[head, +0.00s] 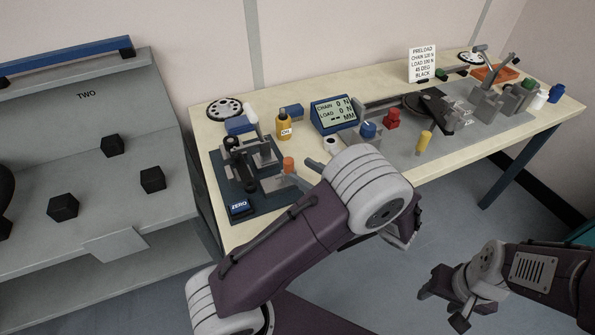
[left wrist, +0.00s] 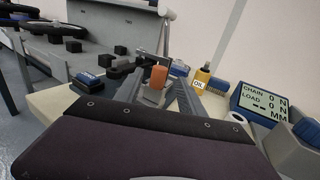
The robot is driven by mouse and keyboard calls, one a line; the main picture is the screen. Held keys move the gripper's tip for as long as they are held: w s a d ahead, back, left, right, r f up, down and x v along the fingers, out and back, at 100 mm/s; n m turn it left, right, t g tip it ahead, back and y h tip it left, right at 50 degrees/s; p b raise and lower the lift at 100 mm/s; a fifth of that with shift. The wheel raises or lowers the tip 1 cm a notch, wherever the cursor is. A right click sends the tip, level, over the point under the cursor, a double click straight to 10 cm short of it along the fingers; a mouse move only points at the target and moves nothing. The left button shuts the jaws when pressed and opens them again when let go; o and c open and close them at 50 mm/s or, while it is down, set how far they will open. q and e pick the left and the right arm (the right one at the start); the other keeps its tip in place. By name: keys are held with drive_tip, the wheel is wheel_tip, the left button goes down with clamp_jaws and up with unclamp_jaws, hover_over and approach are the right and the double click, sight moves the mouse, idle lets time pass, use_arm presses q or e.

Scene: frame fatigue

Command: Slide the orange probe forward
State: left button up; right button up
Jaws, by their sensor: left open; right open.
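The orange probe (head: 289,164) stands as a short orange cap on a grey part of a fixture at the left front of the table. My right gripper (head: 446,306) is open and empty, low at the right, off the table.
The dark fixture base (head: 223,181) carries a blue ZERO block (head: 239,207). A yellow oil bottle (head: 284,127) and a blue-framed display (head: 334,114) stand behind. A grey shelf unit (head: 95,214) with black cubes is at the left. Other fixtures crowd the table's right.

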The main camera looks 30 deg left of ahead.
sight(285, 170)
use_arm(q)
drive_tip(key=shift+s+d+f, duration=0.25)
drive_tip(key=shift+d, duration=0.05)
drive_tip(key=b+x, duration=0.1)
drive_tip(key=x, duration=0.8)
drive_tip(key=shift+w+a, duration=0.15)
drive_tip(key=shift+w, duration=0.05)
clamp_jaws()
idle(0.9)
